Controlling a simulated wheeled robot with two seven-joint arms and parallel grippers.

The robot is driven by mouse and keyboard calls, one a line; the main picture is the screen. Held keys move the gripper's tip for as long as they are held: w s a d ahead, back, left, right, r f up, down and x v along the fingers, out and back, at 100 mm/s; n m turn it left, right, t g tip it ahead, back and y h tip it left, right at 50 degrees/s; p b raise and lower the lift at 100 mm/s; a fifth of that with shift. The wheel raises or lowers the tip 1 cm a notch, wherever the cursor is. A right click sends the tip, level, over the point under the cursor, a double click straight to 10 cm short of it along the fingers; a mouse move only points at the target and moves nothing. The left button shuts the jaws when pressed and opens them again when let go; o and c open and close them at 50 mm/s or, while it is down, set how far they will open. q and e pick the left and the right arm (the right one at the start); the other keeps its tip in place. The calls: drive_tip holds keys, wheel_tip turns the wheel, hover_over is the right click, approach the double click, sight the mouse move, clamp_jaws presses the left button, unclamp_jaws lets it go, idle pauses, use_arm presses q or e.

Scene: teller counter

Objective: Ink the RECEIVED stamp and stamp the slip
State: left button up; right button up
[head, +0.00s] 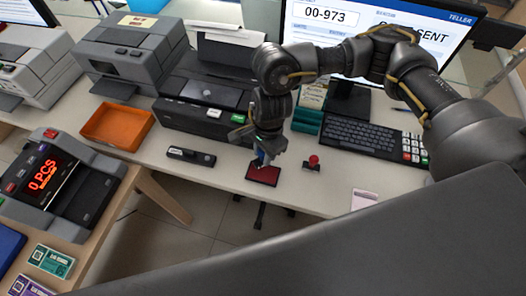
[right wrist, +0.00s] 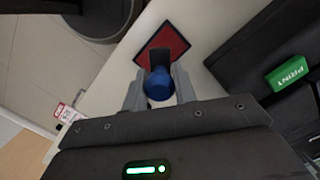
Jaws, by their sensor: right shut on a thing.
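My right gripper (head: 261,154) is shut on a stamp with a blue knob (right wrist: 158,86) and a dark block (right wrist: 160,58). The stamp is at the red ink pad (head: 263,175), which also shows in the right wrist view (right wrist: 176,42). I cannot tell whether its face touches the pad. The lettering on the stamp is not visible. A second stamp with a red knob (head: 313,160) stands on the counter to the right of the pad. A pale pink slip (head: 365,198) lies farther right near the counter's front edge. My left gripper is not in view.
A dark printer (head: 208,92) with a green PRINT button (right wrist: 288,73) stands behind the pad. A black stapler-like tool (head: 191,157) lies to its left. An orange tray (head: 118,125) is farther left. A keyboard (head: 360,137) and monitor (head: 375,28) stand at back right.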

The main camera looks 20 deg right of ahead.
drive_tip(key=shift+f+b, duration=1.9)
drive_tip(key=shift+f, duration=1.05)
drive_tip(key=shift+f+b, duration=0.5)
drive_tip(key=shift+b, duration=0.05)
drive_tip(key=shift+s+f+b, duration=0.1)
drive_tip(key=shift+b, duration=0.25)
idle(0.5)
drive_tip(key=shift+r+p, duration=0.55)
drive_tip(key=shift+r, duration=0.3)
drive_tip(key=shift+r+p, duration=1.65)
drive_tip(key=shift+r, duration=1.15)
drive_tip(key=shift+d, duration=0.1)
